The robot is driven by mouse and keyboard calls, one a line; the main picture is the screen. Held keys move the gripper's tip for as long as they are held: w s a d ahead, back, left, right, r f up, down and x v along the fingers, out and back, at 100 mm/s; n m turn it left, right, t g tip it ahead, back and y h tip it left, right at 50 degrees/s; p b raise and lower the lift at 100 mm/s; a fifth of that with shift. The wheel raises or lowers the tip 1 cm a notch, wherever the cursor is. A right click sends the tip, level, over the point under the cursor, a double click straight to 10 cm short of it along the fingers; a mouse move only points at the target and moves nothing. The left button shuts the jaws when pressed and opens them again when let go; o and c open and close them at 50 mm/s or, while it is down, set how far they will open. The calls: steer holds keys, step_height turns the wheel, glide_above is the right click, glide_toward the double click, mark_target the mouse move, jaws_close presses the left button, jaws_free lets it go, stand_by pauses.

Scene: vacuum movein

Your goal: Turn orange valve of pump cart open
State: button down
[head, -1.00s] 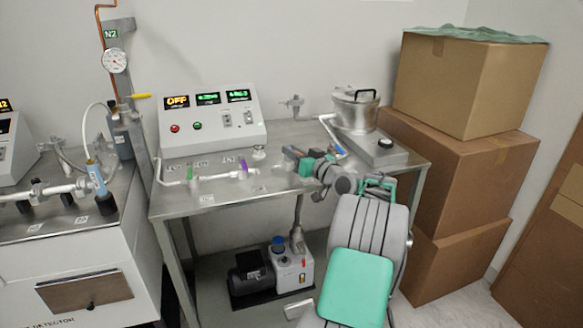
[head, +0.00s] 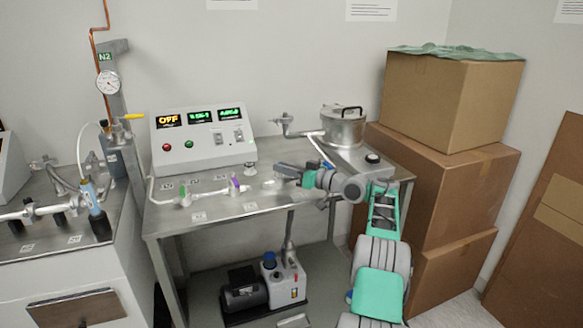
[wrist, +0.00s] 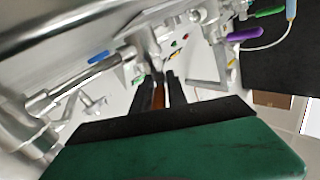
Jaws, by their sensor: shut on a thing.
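The pump cart (head: 217,207) is a steel table with a run of pipe and valves along its front. In the wrist view, an orange valve handle (wrist: 158,96) lies between the two dark fingers of my gripper (wrist: 159,80), which is shut on it. In the head view, my gripper (head: 281,173) is low over the cart top, right of the purple valve handle (head: 234,184); it hides the orange handle there. How far the handle is turned cannot be told.
A green handle (head: 184,190) is left of the purple one. A blue handle (head: 327,165) is near a steel pot (head: 343,128). A control box (head: 203,137) stands behind the pipes. Stacked cardboard boxes (head: 447,105) are close on the right. A pump (head: 285,277) sits underneath.

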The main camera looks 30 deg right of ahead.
steer(key=shift+f, duration=0.1)
steer(key=c, duration=1.4)
jaws_free()
steer(key=shift+a, duration=0.1)
steer(key=shift+c, duration=0.2)
steer(key=shift+s, duration=0.1)
steer(key=shift+s+d, duration=0.3)
steer(key=b+v, duration=0.1)
steer(key=v, duration=0.1)
steer(key=f+b+v, duration=0.1)
steer(key=b+v, duration=0.1)
steer(key=v, duration=0.1)
steer(key=b, duration=0.3)
steer(key=shift+s+d, duration=0.25)
steer(key=shift+s, duration=0.1)
steer(key=shift+s+r+b, duration=0.35)
steer(key=shift+s+b, duration=0.05)
steer(key=shift+b, duration=0.65)
steer(key=shift+s+r, duration=0.1)
steer(key=shift+r, duration=0.1)
